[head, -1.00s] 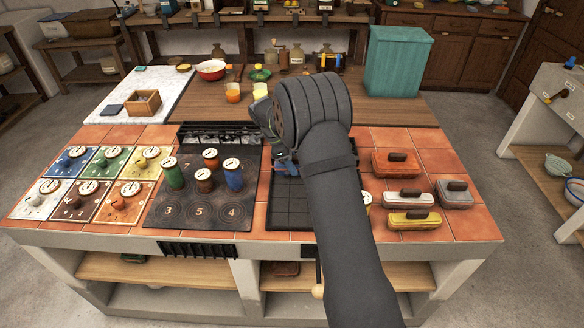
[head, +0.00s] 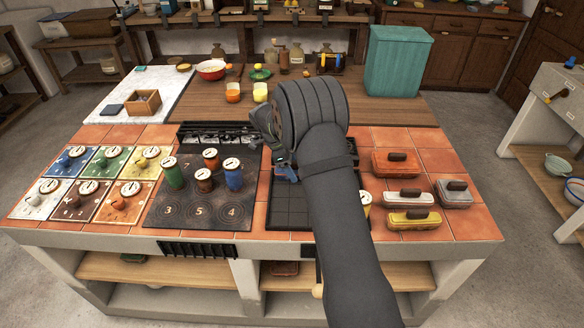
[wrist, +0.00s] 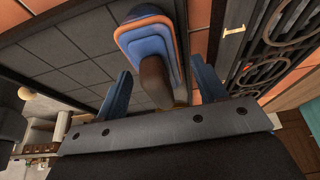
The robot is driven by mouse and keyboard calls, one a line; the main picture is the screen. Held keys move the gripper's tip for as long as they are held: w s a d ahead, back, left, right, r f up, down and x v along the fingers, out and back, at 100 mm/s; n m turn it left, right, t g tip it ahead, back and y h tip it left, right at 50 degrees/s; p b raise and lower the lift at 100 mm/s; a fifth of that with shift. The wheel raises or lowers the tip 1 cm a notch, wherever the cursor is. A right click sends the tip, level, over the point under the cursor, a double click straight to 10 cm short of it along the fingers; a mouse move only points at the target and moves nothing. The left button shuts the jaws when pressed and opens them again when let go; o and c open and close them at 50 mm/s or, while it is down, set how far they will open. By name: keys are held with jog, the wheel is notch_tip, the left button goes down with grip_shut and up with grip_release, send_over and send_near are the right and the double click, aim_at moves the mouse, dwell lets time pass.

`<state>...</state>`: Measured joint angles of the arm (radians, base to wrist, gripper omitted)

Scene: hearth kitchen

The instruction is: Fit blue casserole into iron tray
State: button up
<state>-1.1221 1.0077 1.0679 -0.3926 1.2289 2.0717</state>
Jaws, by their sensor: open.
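The blue casserole (wrist: 150,40) shows in the wrist view, with an orange rim and a brown handle (wrist: 155,78) on top. My gripper (wrist: 161,72) is open, with one blue finger on each side of the handle. The iron tray (wrist: 65,60) is dark and has a grid floor. The casserole is at the tray's edge near the orange tiles; whether it rests fully on the floor I cannot tell. In the head view the tray (head: 290,205) lies under my arm, and my gripper (head: 286,171) is low over its far left part. My arm hides much of the tray there.
Right of the tray stand an orange casserole (head: 396,162), a white one (head: 403,197), a grey one (head: 454,193) and a yellow one (head: 414,219). Left is a dark numbered plate (head: 200,208) with several canisters. A teal bin (head: 398,62) stands behind.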

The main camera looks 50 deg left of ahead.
jog(key=v, duration=1.2)
jog(key=x, duration=1.2)
jog(key=shift+f, duration=0.15)
notch_tip(320, 180, up, 2)
jog(key=shift+r, duration=0.8)
